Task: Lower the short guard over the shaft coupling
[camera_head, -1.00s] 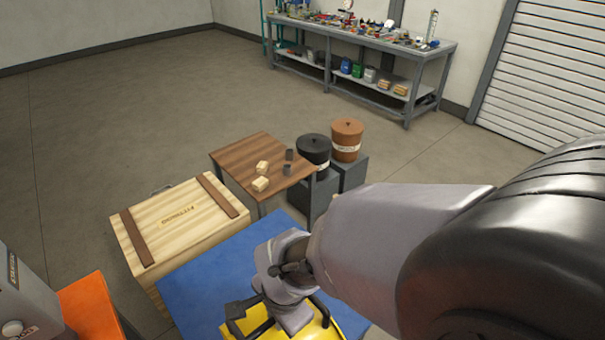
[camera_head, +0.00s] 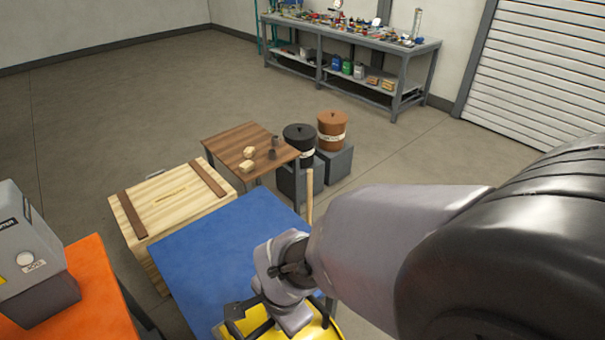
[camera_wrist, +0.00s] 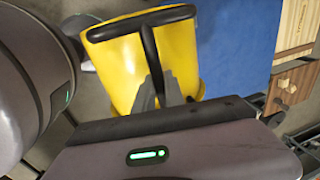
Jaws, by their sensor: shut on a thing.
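My gripper (camera_head: 262,315) is at the bottom of the head view, over the near part of a blue tabletop (camera_head: 215,255). It is shut on a yellow guard (camera_head: 330,330), of which only parts show below my arm. In the wrist view the guard (camera_wrist: 185,65) is a curved yellow cover with a black bar handle across its top. My gripper's fingers (camera_wrist: 158,88) close on the handle's long bar. Whether the guard touches the blue top cannot be told. I cannot see the shaft coupling in either view.
An orange surface (camera_head: 95,275) with a grey box (camera_head: 30,245) stands at left. A wooden crate (camera_head: 165,205) and a small brown table (camera_head: 225,148) with small blocks lie beyond the blue top. Black (camera_head: 298,140) and orange-brown bins (camera_head: 332,128) stand behind. Open floor is at far left.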

